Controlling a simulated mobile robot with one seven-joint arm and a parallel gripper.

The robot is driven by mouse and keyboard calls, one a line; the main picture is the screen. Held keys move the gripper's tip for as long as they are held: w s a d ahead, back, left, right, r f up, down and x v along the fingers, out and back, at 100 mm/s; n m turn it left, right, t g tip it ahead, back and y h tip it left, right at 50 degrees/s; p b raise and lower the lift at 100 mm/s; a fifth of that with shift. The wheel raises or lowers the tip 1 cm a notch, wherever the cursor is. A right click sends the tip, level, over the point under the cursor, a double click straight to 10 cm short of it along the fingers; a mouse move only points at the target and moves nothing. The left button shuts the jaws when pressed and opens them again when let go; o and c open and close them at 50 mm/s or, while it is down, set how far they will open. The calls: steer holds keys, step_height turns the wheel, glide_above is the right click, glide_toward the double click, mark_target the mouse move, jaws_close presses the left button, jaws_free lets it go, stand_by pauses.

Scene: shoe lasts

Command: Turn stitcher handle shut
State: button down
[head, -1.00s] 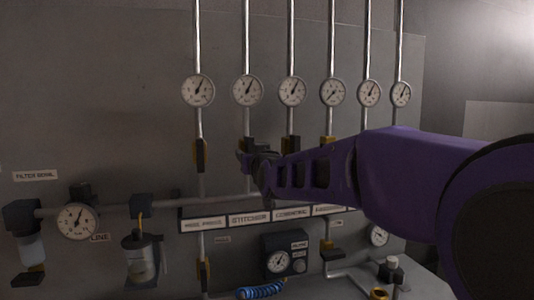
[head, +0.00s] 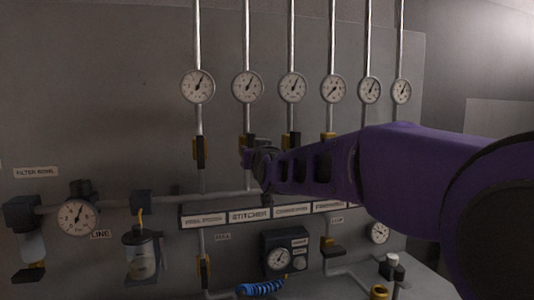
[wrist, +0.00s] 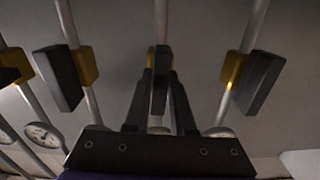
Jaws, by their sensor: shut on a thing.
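The STITCHER label (head: 249,215) is on the strip below the second pipe from the left. My gripper (head: 254,158) is at the valve on that pipe, below its gauge (head: 247,87). In the wrist view, my gripper (wrist: 160,82) is shut on the black stitcher handle (wrist: 160,62), one finger on each side. The pipe runs up behind the handle. My gripper and arm cover much of the valve in the head view, so the handle's exact angle is hard to tell there.
A heel press valve (head: 200,152) with an upright dark handle is close to the left. Another valve handle (wrist: 258,82) is to the right in the wrist view. Gauges line the pipes above. A blue coiled hose (head: 261,289) is below.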

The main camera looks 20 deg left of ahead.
steer(key=m+b, duration=0.3)
steer(key=m, duration=0.1)
steer(key=shift+f, duration=0.1)
steer(key=m+b, duration=0.2)
steer(key=m, duration=0.2)
steer(key=shift+m, duration=0.3)
steer(key=m+b, duration=0.1)
steer(key=m, duration=0.3)
steer(key=shift+r+m+b, duration=0.15)
steer(key=shift+m+b, duration=0.1)
steer(key=shift+m, duration=0.9)
steer(key=shift+r+m+b, duration=0.1)
steer(key=shift+m+b, duration=0.1)
steer(key=shift+m, duration=0.95)
steer(key=c, duration=0.8)
jaws_free()
steer(key=shift+o, duration=0.2)
